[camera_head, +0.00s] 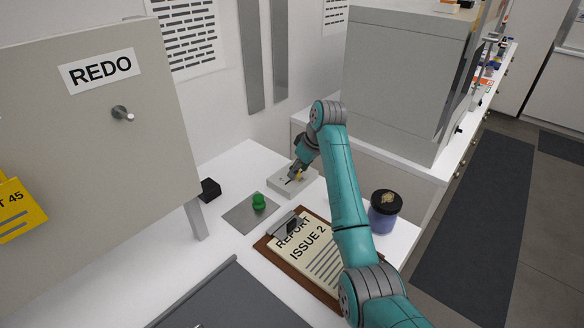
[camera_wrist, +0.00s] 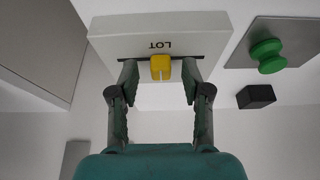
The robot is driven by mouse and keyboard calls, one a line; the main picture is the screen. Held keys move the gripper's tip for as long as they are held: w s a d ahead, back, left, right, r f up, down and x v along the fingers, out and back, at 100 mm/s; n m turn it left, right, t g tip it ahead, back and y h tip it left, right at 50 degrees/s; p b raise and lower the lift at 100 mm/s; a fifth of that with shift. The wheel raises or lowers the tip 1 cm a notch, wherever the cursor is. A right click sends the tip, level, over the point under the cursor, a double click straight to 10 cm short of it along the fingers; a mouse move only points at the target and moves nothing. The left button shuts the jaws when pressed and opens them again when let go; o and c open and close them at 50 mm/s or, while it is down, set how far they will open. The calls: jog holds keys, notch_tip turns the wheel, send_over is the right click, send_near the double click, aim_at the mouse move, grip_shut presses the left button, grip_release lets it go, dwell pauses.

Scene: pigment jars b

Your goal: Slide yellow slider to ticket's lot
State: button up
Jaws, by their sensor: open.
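The yellow slider (camera_wrist: 160,67) sits in a dark slot on a pale box (camera_wrist: 115,48) marked LOT, in the wrist view. My gripper (camera_wrist: 160,75) is open, with one finger on each side of the slider and a gap visible on both sides. In the head view, my gripper (camera_head: 294,174) is over the pale box (camera_head: 281,186), and a bit of the yellow slider (camera_head: 299,176) shows beside it. A yellow ticket (camera_head: 17,210) hangs at the left edge, partly cut off; "T 45" is readable. No scale marks are legible along the slot.
A green knob (camera_head: 259,201) on a metal plate (camera_head: 238,217) and a black block (camera_head: 210,189) stand left of the box. A purple jar (camera_head: 384,218) stands right. A REDO panel (camera_head: 75,130) rises at left.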

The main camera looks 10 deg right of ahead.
aim_at(307, 171)
jog(key=shift+w+a+f, duration=0.1)
jog(key=shift+f, duration=0.25)
grip_shut()
jog(key=shift+w+d+r, duration=0.1)
jog(key=shift+w+d, duration=0.55)
jog(key=shift+d, duration=0.25)
jog(key=shift+w+d, duration=0.65)
jog(key=shift+d, duration=0.2)
grip_release()
jog(key=shift+d, duration=0.1)
jog(key=v, duration=1.2)
